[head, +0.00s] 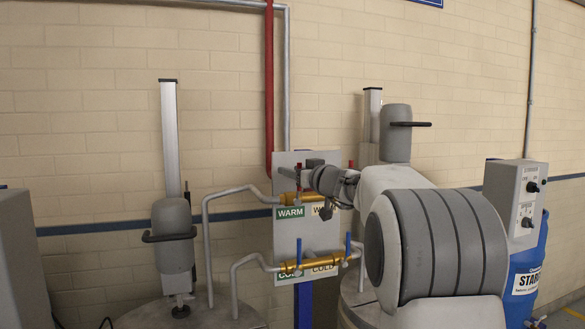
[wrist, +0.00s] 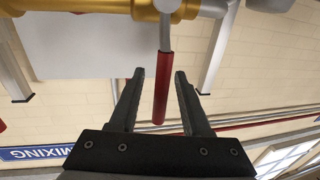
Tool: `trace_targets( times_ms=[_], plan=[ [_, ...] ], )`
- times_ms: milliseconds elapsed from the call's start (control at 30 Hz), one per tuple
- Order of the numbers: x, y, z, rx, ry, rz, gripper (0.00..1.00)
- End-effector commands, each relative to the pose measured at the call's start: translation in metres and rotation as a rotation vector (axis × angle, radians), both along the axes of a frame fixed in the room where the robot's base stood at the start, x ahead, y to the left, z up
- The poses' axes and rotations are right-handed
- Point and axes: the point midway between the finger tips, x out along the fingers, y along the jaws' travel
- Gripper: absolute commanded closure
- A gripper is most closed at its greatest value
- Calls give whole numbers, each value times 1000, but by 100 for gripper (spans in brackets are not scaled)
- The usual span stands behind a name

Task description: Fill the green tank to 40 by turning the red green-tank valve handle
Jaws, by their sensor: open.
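The red valve handle (wrist: 161,90) is a slim bar on a brass valve body (wrist: 165,6) in the wrist view. It lies between the two fingers of my gripper (wrist: 160,73), with gaps on both sides. My gripper is open and grips nothing. In the head view my gripper (head: 289,171) is at the upper brass pipe, above the green WARM label (head: 291,212). It largely hides the handle there. Another red handle (head: 351,164) shows to its right. No tank level reading is legible.
The grey valve panel (head: 285,240) also carries a lower brass pipe (head: 312,263) with blue handles. Grey pipes bend down toward tank tops. A control box (head: 515,200) and blue barrel (head: 527,275) stand at right. A wall lies close behind.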

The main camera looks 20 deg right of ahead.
Motion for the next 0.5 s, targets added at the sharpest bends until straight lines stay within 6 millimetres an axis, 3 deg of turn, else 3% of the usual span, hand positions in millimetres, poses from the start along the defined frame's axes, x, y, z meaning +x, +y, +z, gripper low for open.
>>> trace_targets(
  times_ms=[267,500],
  plan=[
    [1,0,0,0,0,0,54],
    [1,0,0,0,0,0,97]
  ],
)
